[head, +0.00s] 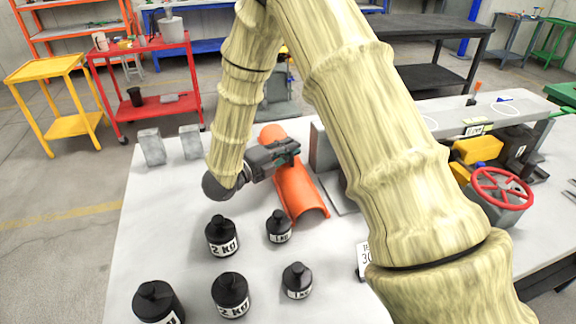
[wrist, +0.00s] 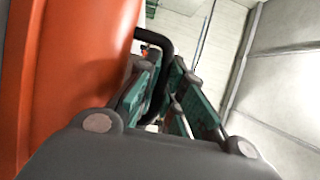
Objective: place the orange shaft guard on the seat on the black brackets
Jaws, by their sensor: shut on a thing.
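The orange shaft guard (head: 297,192) is a long curved shell, lying lengthwise away from me over the white table in the head view. In the wrist view the guard (wrist: 70,70) fills the left side. My gripper (head: 285,152) is at the guard's upper middle. In the wrist view my gripper (wrist: 163,80) has its green-padded fingers closed around the guard's black handle (wrist: 162,50). I cannot tell whether the guard touches the table. I cannot make out the black brackets or their seat; my arm hides much of the area to the right.
Several black weights, one a 2 kg weight (head: 222,236), stand on the white table (head: 180,195) in front of the guard. Two grey blocks (head: 152,147) (head: 190,142) stand back left. A red handwheel (head: 501,187) and yellow part (head: 476,150) are at right.

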